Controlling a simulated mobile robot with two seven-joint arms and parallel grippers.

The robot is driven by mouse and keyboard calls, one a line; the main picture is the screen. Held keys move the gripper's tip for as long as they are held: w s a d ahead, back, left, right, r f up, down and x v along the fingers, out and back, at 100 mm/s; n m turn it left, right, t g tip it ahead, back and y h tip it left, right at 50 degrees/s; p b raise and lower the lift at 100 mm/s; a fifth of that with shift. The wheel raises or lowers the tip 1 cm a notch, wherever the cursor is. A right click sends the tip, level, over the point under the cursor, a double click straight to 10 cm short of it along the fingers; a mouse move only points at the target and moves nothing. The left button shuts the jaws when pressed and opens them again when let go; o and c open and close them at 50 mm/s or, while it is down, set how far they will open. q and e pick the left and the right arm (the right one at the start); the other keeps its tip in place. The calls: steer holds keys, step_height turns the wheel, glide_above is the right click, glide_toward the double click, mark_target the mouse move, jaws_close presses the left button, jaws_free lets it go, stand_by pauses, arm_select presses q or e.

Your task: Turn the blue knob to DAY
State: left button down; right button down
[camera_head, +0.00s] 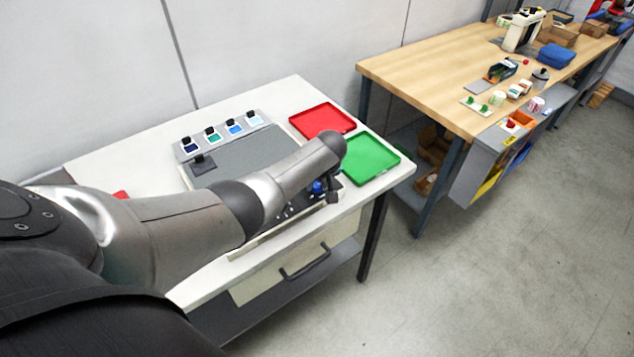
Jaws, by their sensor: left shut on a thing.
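The blue knob (318,187) shows as a small blue spot at the front right of the label rewinder, a grey-topped machine (262,151) on the white table. My left arm reaches across the machine from the left, and its wrist hides much of the front panel. My left gripper (325,191) points down at the panel and is shut on the blue knob. The knob's pointer and the DAY mark are too small or hidden to read. My right gripper is not in view.
A red tray (322,121) and a green tray (371,158) lie on the white table (282,92) right of the machine. Several dark-capped bottles with coloured labels stand in a rack (256,117) behind it. A wooden workbench (430,75) with clutter stands at right. Floor in front is clear.

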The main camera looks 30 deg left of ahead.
arm_select(q)
steer(key=c, duration=0.5)
jaws_free()
steer(key=shift+s+d+r+p, duration=0.15)
steer(key=shift+r+p, duration=0.2)
steer(key=shift+r, duration=0.2)
steer(key=shift+p+v, duration=1.55)
steer(key=shift+v, duration=5.5)
